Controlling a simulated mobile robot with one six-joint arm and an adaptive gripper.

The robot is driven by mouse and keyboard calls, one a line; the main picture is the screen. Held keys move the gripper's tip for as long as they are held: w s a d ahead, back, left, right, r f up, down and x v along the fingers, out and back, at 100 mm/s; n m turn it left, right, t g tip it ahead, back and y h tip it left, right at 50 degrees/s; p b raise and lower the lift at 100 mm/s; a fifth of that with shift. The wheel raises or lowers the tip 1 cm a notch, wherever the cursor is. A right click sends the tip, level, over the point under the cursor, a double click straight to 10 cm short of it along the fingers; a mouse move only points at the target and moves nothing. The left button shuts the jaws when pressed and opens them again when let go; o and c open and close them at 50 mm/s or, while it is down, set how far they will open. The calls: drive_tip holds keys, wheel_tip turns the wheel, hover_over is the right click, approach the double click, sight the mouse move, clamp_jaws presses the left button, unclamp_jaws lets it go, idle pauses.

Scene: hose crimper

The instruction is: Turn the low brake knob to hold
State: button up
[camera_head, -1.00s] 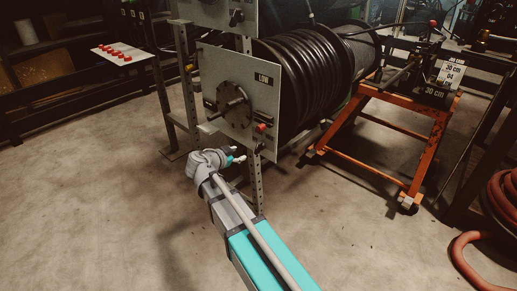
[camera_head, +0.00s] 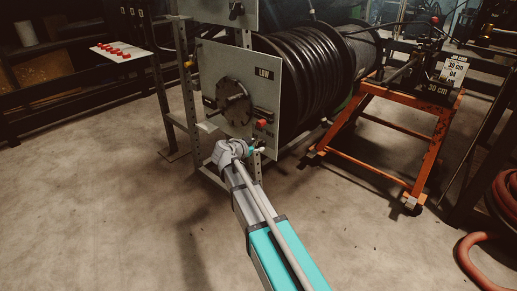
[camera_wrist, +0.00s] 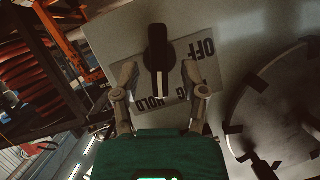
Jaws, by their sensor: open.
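The black brake knob (camera_wrist: 157,50) stands upright in the wrist view, with a white line on its lower part pointing down in the picture. Its plate (camera_wrist: 203,75) reads OFF at the right and HOLD, upside down, below. My gripper (camera_wrist: 159,72) is open, one finger on each side of the knob's lower part. I cannot tell whether either finger touches it. In the head view the grey panel marked LOW (camera_head: 264,74) stands ahead, and my arm reaches its lower edge. My fingers are hard to make out there.
A round hub (camera_head: 233,101) sits on the panel's left half, and its disc (camera_wrist: 285,105) fills the wrist view's right. A hose reel (camera_head: 305,75) is behind the panel. An orange stand (camera_head: 426,160) is at the right. The floor left of my arm is clear.

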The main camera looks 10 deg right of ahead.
drive_tip(key=shift+x, duration=0.95)
clamp_jaws()
drive_tip(key=shift+m+t+b, duration=0.55)
drive_tip(key=shift+m+t, duration=0.05)
drive_tip(key=shift+m, duration=0.3)
unclamp_jaws()
drive_tip(key=shift+n+g, duration=0.3)
